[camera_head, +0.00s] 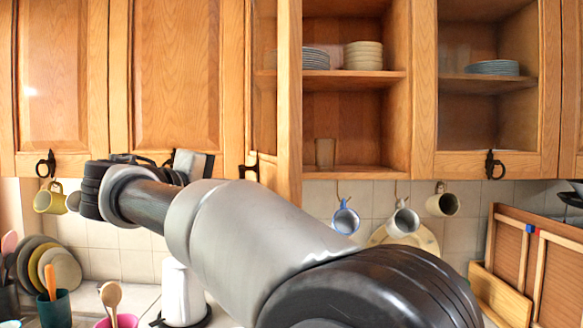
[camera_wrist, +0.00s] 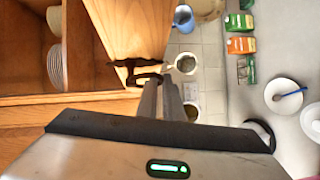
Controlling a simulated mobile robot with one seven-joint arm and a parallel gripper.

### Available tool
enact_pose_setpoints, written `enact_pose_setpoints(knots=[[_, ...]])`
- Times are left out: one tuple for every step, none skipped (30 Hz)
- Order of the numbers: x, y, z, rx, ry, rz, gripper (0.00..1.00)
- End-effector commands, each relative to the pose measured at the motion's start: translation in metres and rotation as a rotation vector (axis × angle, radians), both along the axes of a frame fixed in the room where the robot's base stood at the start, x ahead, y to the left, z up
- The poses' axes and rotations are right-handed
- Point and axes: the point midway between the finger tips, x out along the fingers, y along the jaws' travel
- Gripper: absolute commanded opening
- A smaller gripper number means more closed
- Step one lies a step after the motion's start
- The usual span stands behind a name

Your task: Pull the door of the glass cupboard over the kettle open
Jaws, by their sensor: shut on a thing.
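The glass cupboard's wooden door (camera_head: 289,100) stands swung out, seen nearly edge-on in the head view. In the wrist view the door (camera_wrist: 128,25) shows its wooden face. Its dark handle (camera_head: 250,166) is at the bottom of the door; it also shows in the wrist view (camera_wrist: 138,72). My gripper (camera_wrist: 160,86) is shut on the handle, its fingers close together there. The open cupboard (camera_head: 356,120) shows stacked plates and a glass inside. The white kettle (camera_head: 181,290) stands on the counter below, partly behind my arm.
Closed wooden cupboards (camera_head: 172,75) are at the left, and a closed glass door (camera_head: 490,95) is at the right. Several mugs (camera_head: 345,218) hang under the cupboards. A wooden rack (camera_head: 520,262) stands at the right. Small boxes (camera_wrist: 240,45) and bowls (camera_wrist: 283,96) lie on the counter.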

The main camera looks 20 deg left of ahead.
Motion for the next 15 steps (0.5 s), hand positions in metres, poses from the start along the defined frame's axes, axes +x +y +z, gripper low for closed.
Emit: enact_pose_setpoints(knots=[[0.001, 0.006, 0.010, -0.003, -0.003, -0.017, 0.00], [0.000, 0.009, 0.009, -0.004, -0.002, -0.029, 0.00], [-0.001, 0.012, 0.009, -0.003, -0.004, -0.042, 0.00], [-0.002, 0.014, 0.008, -0.004, -0.004, -0.052, 0.00], [-0.002, 0.015, 0.008, -0.003, -0.005, -0.062, 0.00], [-0.003, 0.018, 0.008, -0.003, -0.006, -0.070, 0.00], [-0.004, 0.019, 0.007, -0.004, -0.008, -0.077, 0.00], [-0.005, 0.020, 0.007, -0.003, -0.009, -0.085, 0.00], [-0.005, 0.022, 0.006, -0.004, -0.010, -0.092, 0.00], [-0.006, 0.022, 0.006, -0.003, -0.011, -0.097, 0.00], [-0.006, 0.023, 0.006, -0.002, -0.012, -0.100, 0.00], [-0.007, 0.024, 0.005, -0.002, -0.013, -0.105, 0.00], [-0.008, 0.024, 0.005, -0.003, -0.014, -0.108, 0.00], [-0.008, 0.025, 0.005, -0.003, -0.014, -0.110, 0.00], [-0.008, 0.025, 0.004, -0.003, -0.014, -0.112, 0.00]])
